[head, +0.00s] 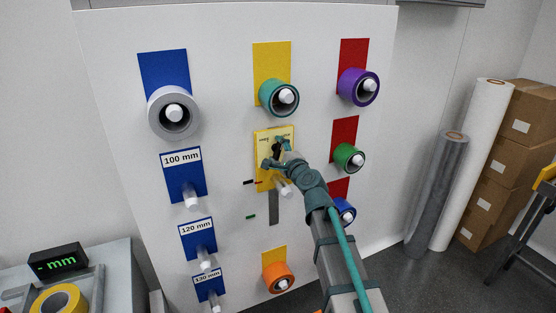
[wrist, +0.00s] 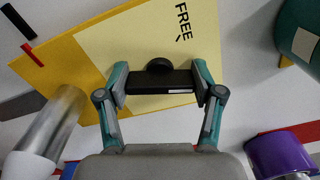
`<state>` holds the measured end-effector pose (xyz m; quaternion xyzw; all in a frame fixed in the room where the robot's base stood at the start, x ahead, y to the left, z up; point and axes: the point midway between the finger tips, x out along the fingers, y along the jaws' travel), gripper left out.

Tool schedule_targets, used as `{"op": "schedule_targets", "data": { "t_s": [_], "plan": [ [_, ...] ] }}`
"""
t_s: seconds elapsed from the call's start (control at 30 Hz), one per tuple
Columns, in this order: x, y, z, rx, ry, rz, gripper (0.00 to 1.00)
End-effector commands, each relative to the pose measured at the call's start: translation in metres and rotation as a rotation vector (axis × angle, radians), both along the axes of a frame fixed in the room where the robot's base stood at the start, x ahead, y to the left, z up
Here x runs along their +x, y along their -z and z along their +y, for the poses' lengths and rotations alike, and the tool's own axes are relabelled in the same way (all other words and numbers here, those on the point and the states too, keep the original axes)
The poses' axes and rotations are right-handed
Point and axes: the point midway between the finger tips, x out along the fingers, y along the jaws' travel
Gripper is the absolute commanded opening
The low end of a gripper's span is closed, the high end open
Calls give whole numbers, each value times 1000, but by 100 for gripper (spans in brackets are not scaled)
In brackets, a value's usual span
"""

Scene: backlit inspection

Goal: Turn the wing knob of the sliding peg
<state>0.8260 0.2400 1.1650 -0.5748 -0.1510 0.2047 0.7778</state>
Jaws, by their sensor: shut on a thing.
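The black wing knob (wrist: 160,82) is a flat bar with a round hub behind it and a small white mark, on a yellow plate (wrist: 110,45). The plate (head: 262,180) is at the panel's middle, with a pale label reading "FREE" in the wrist view. My gripper (wrist: 161,84) has a fingertip at each end of the knob's bar and is shut on it. In the head view, my gripper (head: 277,155) covers much of the plate. The sliding peg (wrist: 50,125), a silver cylinder with a white end, sticks out beside the plate; it also shows in the head view (head: 284,187).
A grey vertical slot (head: 274,210) runs below the plate, with a green mark (head: 251,217) beside it. Pegs with a teal roll (head: 271,98), purple roll (head: 352,87), green roll (head: 343,158) and orange roll (head: 272,279) surround it. Blue-backed pegs stand left.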

Motion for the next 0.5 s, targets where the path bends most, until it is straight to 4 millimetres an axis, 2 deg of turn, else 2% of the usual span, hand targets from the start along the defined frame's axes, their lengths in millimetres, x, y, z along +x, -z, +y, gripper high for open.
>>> {"op": "schedule_targets", "data": {
  "t_s": [0.03,0.5],
  "plan": [
    [1,5,0,-39,2,-26,32],
    [1,7,0,-428,3,-246,32]
  ]
}}
